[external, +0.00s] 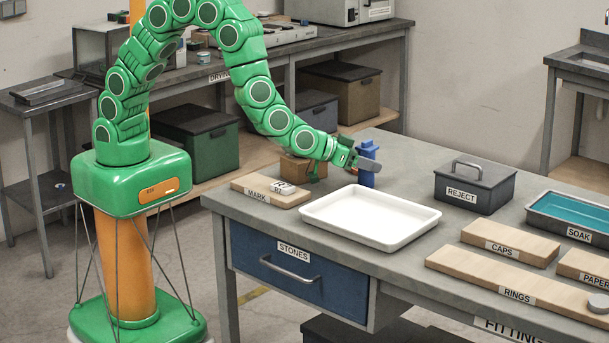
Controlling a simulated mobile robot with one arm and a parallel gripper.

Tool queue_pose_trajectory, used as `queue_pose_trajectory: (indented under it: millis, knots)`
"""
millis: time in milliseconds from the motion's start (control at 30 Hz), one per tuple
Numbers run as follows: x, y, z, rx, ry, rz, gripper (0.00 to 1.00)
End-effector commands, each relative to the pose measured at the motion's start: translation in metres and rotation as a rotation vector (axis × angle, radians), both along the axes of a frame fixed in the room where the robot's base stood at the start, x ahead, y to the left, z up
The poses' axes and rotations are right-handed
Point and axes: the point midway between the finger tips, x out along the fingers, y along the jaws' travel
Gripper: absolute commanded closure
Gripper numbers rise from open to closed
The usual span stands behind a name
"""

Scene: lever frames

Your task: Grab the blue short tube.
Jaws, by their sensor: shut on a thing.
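The blue short tube (368,172) stands upright on the grey workbench (415,160), behind the white tray (370,217). My gripper (367,162) is at the tube with its fingers around the upper part, shut on it. A grey finger crosses the front of the tube and hides part of it. The tube's top and its lower end show above and below the finger. I cannot tell for sure whether its lower end touches the bench.
A brown block (302,168) stands just left of my gripper, behind the MARK board (262,192). The dark REJECT box (474,187) stands to the right. The SOAK basin (575,218) and the CAPS board (510,243) lie farther right. Bare bench lies between the tube and the REJECT box.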

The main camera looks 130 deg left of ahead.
Motion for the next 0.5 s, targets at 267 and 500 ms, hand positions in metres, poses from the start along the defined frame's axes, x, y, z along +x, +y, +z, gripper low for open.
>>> queue_pose_trajectory:
  millis: [267,500]
  knots:
    - [0.0,0.0,0.009,0.0,-0.001,0.0,0.93]
    - [-0.004,-0.002,0.039,0.002,-0.004,0.001,0.93]
